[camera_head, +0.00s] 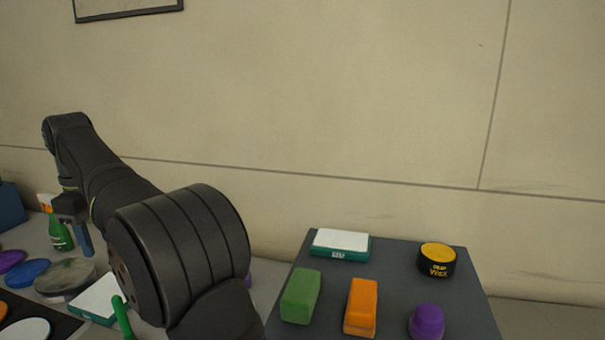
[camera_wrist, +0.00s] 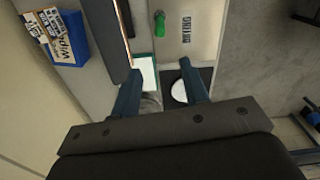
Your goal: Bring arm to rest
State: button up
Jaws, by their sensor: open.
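My arm reaches across the left of the head view, its links covering part of the bench. My gripper (camera_head: 80,232) hangs at the far left, above the bench and beside a green spray bottle (camera_head: 60,232). In the wrist view my gripper (camera_wrist: 159,70) is open, its two blue fingers wide apart. I see nothing held between them. Below, between the fingers, show a white-topped teal box (camera_wrist: 147,72) and a white disc (camera_wrist: 181,91) on a dark mat.
A dark grey board (camera_head: 395,270) at right holds a green block (camera_head: 301,296), an orange block (camera_head: 361,307), a purple item (camera_head: 427,322), a wax tin (camera_head: 437,261) and a teal box (camera_head: 341,244). A blue wipes box (camera_wrist: 68,45) stands left. The wall (camera_head: 330,90) is behind.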

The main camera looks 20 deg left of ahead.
notch_tip(320, 180, up, 8)
jog(key=w+d, duration=1.6)
jog(key=d, duration=0.3)
jog(key=shift+w+d, duration=0.25)
jog(key=shift+d, duration=0.15)
jog(key=shift+a, duration=0.15)
jog(key=s+a, duration=1.2)
jog(key=a, duration=0.4)
jog(key=shift+s, duration=0.15)
